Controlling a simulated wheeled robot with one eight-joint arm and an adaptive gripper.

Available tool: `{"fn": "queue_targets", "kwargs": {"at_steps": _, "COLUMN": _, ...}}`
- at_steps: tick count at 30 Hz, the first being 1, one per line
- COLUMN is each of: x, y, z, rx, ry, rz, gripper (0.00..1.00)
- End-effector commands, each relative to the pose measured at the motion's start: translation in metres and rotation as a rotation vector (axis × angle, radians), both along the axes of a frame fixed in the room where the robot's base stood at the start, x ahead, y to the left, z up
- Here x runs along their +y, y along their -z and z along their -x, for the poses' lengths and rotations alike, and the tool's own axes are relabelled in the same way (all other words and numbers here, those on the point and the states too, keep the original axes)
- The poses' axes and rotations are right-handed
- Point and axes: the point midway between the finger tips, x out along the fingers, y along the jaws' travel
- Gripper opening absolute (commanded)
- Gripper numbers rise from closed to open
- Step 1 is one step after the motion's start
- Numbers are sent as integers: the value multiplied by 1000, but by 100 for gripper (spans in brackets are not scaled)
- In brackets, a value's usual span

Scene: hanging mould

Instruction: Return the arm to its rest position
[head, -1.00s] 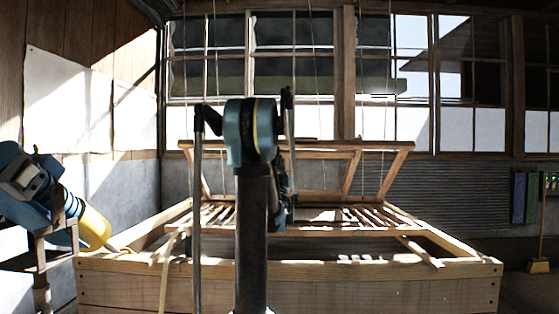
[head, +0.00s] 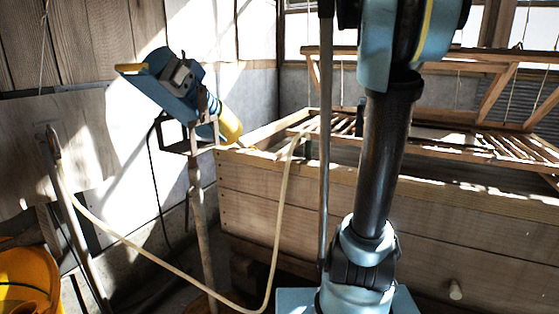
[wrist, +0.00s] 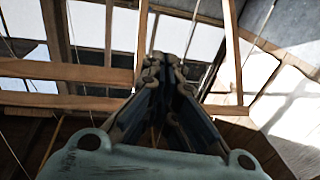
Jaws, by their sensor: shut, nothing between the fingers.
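My gripper (wrist: 165,62) shows in the wrist view, its dark fingers together with nothing between them. It points toward the wooden frame bars and the windows. In the head view my arm (head: 385,150) stands upright in front of the wooden vat, with its upper part cut off by the top edge. I cannot make out the gripper in the head view. The hanging mould frame (head: 430,67) is tilted up over the vat, behind my arm and partly hidden by it.
The wooden vat (head: 270,205) fills the right side, with slats across its top. A blue machine with a yellow end (head: 228,125) stands on a post at its left corner. A yellow container (head: 28,278) is at lower left.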

Motion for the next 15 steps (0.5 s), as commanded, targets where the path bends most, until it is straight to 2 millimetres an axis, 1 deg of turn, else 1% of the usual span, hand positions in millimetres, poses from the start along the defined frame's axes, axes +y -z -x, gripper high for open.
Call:
{"fn": "queue_targets", "kwargs": {"at_steps": 1, "x": 17, "y": 13, "z": 9, "rx": 61, "ry": -22, "rz": -19, "gripper": 0}}
{"fn": "queue_targets", "kwargs": {"at_steps": 5, "x": 52, "y": 51, "z": 34, "rx": 230, "ry": -71, "rz": -57, "gripper": 0}}
{"fn": "queue_targets", "kwargs": {"at_steps": 6, "x": 62, "y": 63, "z": 43, "rx": 283, "ry": -86, "rz": -69, "gripper": 0}}
{"fn": "queue_targets", "kwargs": {"at_steps": 8, "x": 78, "y": 81, "z": 59, "rx": 361, "ry": -108, "rz": -84, "gripper": 0}}
{"fn": "queue_targets", "kwargs": {"at_steps": 9, "x": 88, "y": 93, "z": 71, "rx": 414, "ry": -123, "rz": -92, "gripper": 0}}
{"fn": "queue_targets", "kwargs": {"at_steps": 11, "x": 102, "y": 111, "z": 89, "rx": 494, "ry": -145, "rz": -104, "gripper": 0}}
{"fn": "queue_targets", "kwargs": {"at_steps": 12, "x": 112, "y": 123, "z": 102, "rx": 546, "ry": -161, "rz": -111, "gripper": 0}}
{"fn": "queue_targets", "kwargs": {"at_steps": 14, "x": 125, "y": 141, "z": 124, "rx": 628, "ry": -183, "rz": -119, "gripper": 0}}
{"fn": "queue_targets", "kwargs": {"at_steps": 15, "x": 134, "y": 152, "z": 138, "rx": 681, "ry": -198, "rz": -124, "gripper": 0}}
